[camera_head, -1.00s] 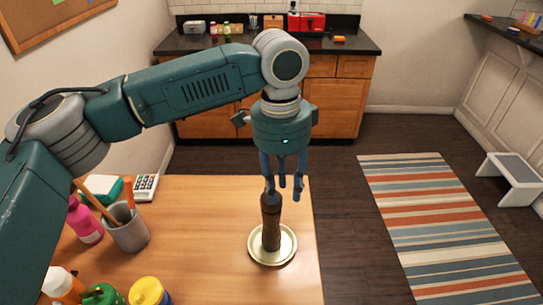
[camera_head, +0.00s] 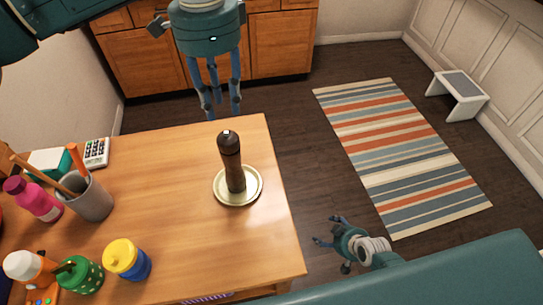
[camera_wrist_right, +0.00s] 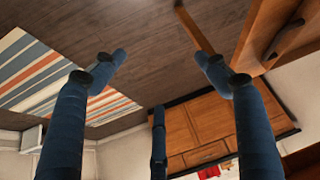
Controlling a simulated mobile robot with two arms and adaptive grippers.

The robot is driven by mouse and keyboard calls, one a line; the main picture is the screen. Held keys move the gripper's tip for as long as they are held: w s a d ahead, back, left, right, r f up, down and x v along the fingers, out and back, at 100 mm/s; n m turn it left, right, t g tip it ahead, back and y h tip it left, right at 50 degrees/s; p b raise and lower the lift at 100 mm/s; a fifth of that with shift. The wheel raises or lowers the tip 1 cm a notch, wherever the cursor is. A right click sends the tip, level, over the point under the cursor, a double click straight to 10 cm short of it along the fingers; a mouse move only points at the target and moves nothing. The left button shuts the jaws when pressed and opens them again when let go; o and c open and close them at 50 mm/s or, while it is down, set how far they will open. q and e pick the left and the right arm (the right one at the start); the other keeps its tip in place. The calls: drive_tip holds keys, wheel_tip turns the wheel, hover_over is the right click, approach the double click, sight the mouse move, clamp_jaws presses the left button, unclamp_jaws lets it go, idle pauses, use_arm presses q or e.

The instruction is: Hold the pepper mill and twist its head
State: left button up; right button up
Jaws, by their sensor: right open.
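The dark brown pepper mill (camera_head: 231,165) stands upright on a round pale plate (camera_head: 252,195) on the wooden table in the head view. My left gripper (camera_head: 222,108) hangs with its fingers down, empty and open, beyond the table's far edge in the picture, apart from the mill. My right gripper (camera_head: 330,232) is open and empty off the table's right side, below and right of the mill. In the right wrist view its spread fingers (camera_wrist_right: 165,70) hold nothing, and the mill does not show there.
A grey cup (camera_head: 92,200) with utensils, a pink bottle (camera_head: 42,205), a yellow-lidded jar (camera_head: 127,262) and a green jar (camera_head: 80,277) crowd the table's left side. The table around the plate is clear. A striped rug (camera_head: 400,150) and white step stool (camera_head: 457,95) are on the floor.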

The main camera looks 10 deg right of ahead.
drive_tip(key=w+a+r+n+t+y, duration=0.1)
drive_tip(key=w+a+r, duration=0.1)
drive_tip(key=w+r, duration=0.35)
drive_tip(key=w+a+r+n+t+y, duration=0.1)
drive_tip(key=w+a+r+y, duration=0.15)
drive_tip(key=r, duration=0.65)
drive_tip(key=w+a+r+t, duration=0.1)
drive_tip(key=w+a+r, duration=0.1)
drive_tip(key=w+r, duration=0.35)
drive_tip(key=n+g+y, duration=0.2)
drive_tip(key=n+y, duration=0.5)
approach(234, 156)
drive_tip(key=w+a+f, duration=0.3)
drive_tip(key=w+a, duration=0.1)
drive_tip(key=w+a+f, duration=0.4)
drive_tip(key=shift+w+a+f, duration=0.1)
drive_tip(key=shift+f, duration=0.1)
drive_tip(key=c, duration=1.5)
drive_tip(key=o, duration=0.5)
drive_tip(key=c, duration=0.3)
